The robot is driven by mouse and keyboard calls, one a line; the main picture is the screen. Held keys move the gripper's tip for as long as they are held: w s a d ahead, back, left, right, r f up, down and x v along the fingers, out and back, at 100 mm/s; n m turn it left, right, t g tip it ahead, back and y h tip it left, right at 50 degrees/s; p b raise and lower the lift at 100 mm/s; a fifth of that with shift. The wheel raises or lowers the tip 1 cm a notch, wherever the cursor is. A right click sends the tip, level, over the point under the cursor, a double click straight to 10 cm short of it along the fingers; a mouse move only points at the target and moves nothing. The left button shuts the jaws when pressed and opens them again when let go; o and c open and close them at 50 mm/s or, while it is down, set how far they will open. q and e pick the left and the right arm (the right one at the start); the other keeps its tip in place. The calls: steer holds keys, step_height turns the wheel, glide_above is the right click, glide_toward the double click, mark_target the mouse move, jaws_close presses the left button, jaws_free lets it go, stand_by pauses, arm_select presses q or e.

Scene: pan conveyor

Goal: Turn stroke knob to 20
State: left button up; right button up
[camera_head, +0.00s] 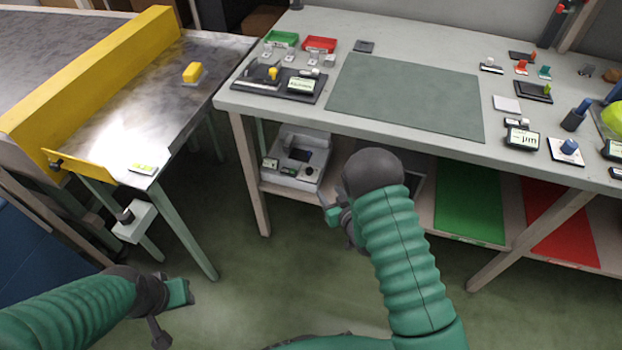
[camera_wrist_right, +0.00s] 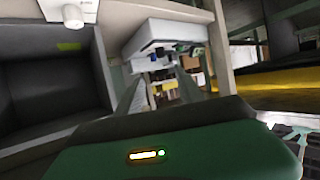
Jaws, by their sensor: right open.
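No knob label is legible, so I cannot tell which part is the stroke knob. A blue knob (camera_head: 569,146) stands on a white plate at the table's right, and a yellow knob (camera_head: 273,73) sits on a dark device at its left. A white boxy device (camera_head: 298,158) with a dark display sits on the shelf below the tabletop. It also shows in the right wrist view (camera_wrist_right: 165,32), beyond the fingers. My right gripper (camera_head: 330,207) is open and empty, in front of the shelf and apart from the device. My left gripper (camera_head: 176,312) is low at the left, its opening unclear.
The workbench (camera_head: 480,148) carries a grey-green mat (camera_head: 405,97), green (camera_head: 281,39) and red (camera_head: 320,44) trays, and several small instruments. Table legs and the shelf edge flank my right gripper. A conveyor with a yellow rail (camera_head: 95,75) stands left. Floor between is free.

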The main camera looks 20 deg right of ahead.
mark_target(310, 170)
steer(key=b+x, duration=0.6)
steer(key=x, duration=1.1)
steer(key=shift+a, duration=0.1)
steer(key=shift+c, duration=0.5)
jaws_close()
